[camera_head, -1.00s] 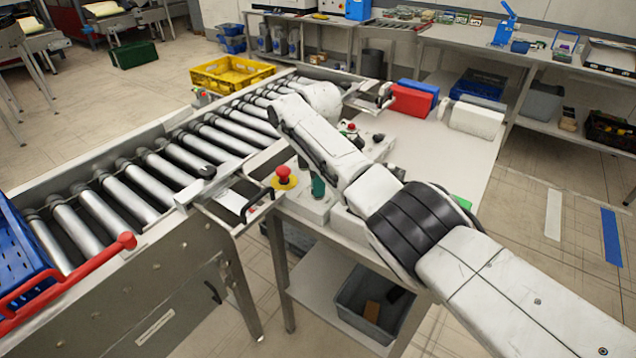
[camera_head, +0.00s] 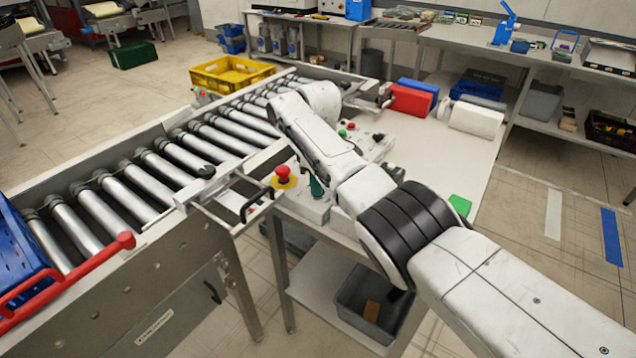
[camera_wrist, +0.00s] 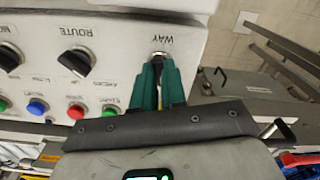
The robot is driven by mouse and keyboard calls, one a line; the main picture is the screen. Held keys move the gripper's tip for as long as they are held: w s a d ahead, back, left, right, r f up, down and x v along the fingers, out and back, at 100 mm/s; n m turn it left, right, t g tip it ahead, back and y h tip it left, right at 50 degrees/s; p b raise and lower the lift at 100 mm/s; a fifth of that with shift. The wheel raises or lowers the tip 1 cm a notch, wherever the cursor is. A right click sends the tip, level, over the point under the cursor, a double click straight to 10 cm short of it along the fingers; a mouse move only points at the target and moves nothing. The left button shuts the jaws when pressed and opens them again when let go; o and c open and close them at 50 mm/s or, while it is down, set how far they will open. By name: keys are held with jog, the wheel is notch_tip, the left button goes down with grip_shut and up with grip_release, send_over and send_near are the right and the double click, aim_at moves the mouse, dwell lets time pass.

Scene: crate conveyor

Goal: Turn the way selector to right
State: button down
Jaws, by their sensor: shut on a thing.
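The way selector (camera_wrist: 159,54) is on the grey-white control panel (camera_wrist: 118,22), under the label "WAY". Only its edge shows; the knob is mostly hidden between my gripper's teal fingers. My gripper (camera_wrist: 158,68) is shut on it, one finger on each side. Its pointing direction cannot be read. In the head view, a teal finger of my gripper (camera_head: 316,187) shows at the panel (camera_head: 304,208), beside the red emergency stop; my arm hides the rest.
The route knob (camera_wrist: 76,61) and another black knob (camera_wrist: 9,57) sit left of the selector. Blue (camera_wrist: 37,107), red (camera_wrist: 76,111) and green (camera_wrist: 110,111) buttons are close by. The red emergency stop (camera_head: 283,172) stands near the roller conveyor (camera_head: 150,178). A yellow crate (camera_head: 231,73) is at its far end.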

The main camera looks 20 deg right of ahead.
jog(key=m, duration=0.6)
jog(key=shift+w, duration=0.1)
jog(key=m, duration=0.5)
jog(key=shift+r+m, duration=0.1)
jog(key=shift+m, duration=0.3)
jog(key=c, duration=1.2)
grip_release()
notch_tip(320, 180, up, 11)
jog(key=shift+f+b, duration=0.15)
jog(key=shift+b, duration=0.45)
